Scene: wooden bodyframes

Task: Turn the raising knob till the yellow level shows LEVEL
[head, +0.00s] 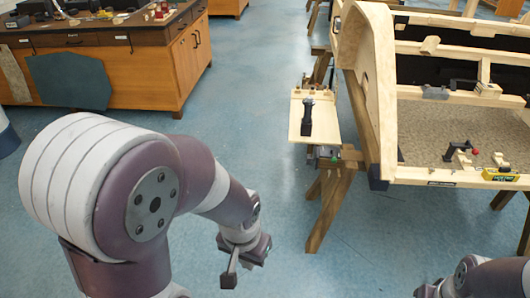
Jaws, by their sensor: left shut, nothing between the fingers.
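The yellow level (501,175) lies on the front rail of the wooden bodyframe (440,177), near the right edge of the head view. Its reading is too small to make out. I cannot tell for certain which part is the raising knob; a small red-tipped black fitting (458,149) stands inside the frame, left of the level. My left gripper (229,279) is shut and empty over the open floor, well left of the frame and apart from it. My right gripper (428,291) shows only partly at the bottom edge, below the frame, and its fingers are unclear.
A wooden trestle (330,208) stands under the frame's left corner. A small board (317,118) with a black-handled tool on it juts out left of the frame. A wooden workbench (185,62) stands at the back left. Blue floor (260,100) between them is clear.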

